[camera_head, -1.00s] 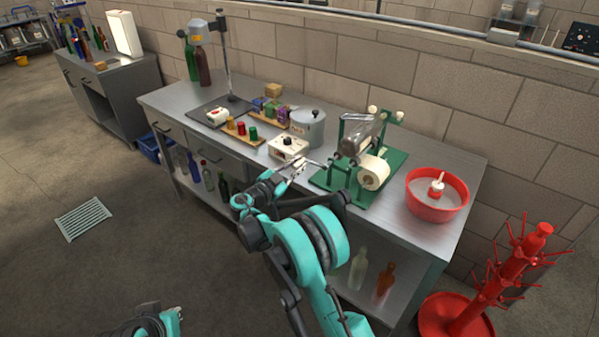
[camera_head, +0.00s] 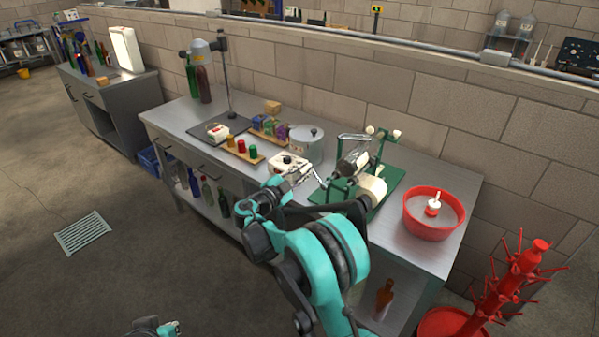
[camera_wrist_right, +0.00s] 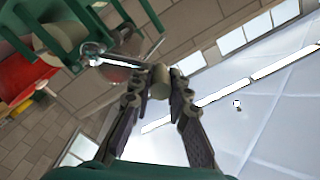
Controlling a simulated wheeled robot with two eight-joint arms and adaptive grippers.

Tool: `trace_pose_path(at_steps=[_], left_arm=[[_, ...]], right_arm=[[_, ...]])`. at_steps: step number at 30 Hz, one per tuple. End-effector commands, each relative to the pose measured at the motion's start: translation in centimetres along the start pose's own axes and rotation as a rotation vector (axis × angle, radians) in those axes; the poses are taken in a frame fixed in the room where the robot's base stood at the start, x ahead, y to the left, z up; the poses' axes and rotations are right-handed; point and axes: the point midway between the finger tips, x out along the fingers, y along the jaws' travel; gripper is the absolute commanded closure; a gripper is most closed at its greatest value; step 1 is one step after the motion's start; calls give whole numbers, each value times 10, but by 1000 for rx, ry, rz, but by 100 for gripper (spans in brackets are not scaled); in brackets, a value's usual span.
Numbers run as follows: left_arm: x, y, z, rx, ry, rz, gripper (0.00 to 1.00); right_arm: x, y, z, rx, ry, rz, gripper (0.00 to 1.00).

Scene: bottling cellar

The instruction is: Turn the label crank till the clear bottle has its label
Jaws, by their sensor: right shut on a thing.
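The label machine has a green frame and base (camera_head: 390,182) on the steel bench. The clear bottle (camera_head: 351,166) lies on its side in the machine; I cannot make out a label on it. The white label roll (camera_head: 373,189) sits in front of it. My right gripper (camera_head: 299,176) is at the machine's left side. At the bottom edge of the head view only a piece of my left arm shows.
A red basin (camera_head: 428,226) stands right of the machine. A white box with a black knob (camera_head: 289,166) and a grey pot (camera_head: 306,143) stand left of it. A red bottle tree (camera_head: 510,285) stands on the floor at right. The bench front right is clear.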

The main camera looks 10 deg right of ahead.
Motion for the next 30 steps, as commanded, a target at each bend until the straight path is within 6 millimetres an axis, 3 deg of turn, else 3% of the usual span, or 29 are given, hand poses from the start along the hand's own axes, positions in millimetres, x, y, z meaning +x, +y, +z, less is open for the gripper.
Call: trace_pose_path(at_steps=[5, 15, 30], left_arm=[[-3, 0, -2, 0, 0, 0, 100], [-5, 0, -3, 0, 0, 0, 100], [-4, 0, -3, 0, 0, 0, 100]], right_arm=[[0, 1, -17, -3, 3, -1, 100], [0, 12, -39, 298, 3, 1, 100], [0, 25, -54, 527, 2, 3, 100]])
